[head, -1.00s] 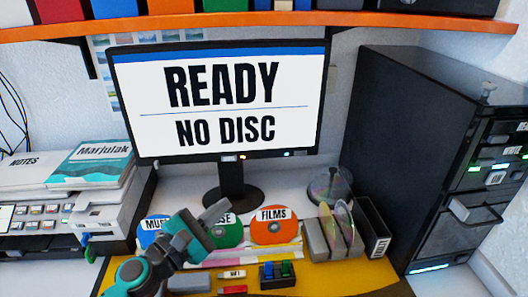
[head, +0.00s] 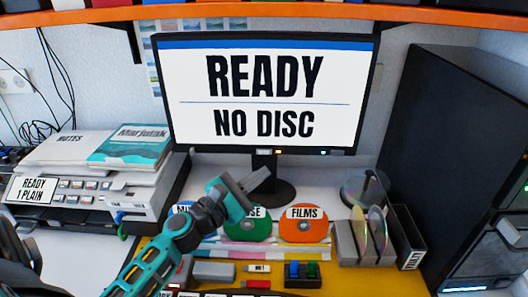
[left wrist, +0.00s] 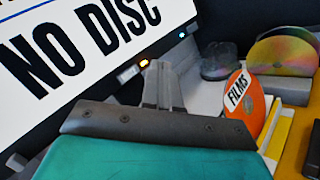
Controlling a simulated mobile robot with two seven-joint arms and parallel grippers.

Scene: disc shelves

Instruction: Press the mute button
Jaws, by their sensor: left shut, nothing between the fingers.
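The monitor (head: 268,135) shows READY and NO DISC. Small buttons or lights (head: 270,152) sit along its lower bezel; no mute label is readable. In the left wrist view, a pale button (left wrist: 127,73) and an orange light (left wrist: 144,63) lie just left of my fingertips, with a blue-green light (left wrist: 182,35) to the right. My left gripper (head: 262,177) is shut and empty, just below the bezel in the picture and in front of the monitor stand. It also shows in the left wrist view (left wrist: 158,68). I cannot tell whether it touches the bezel. My right gripper is not in view.
Discs, including a FILMS disc (head: 303,224), stand below the gripper. A disc rack (head: 352,243) and dark cabinet (head: 440,130) are at right. A printer (head: 95,190) with a READY 1 PLAIN display is at left. An orange shelf (head: 300,10) crosses the top.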

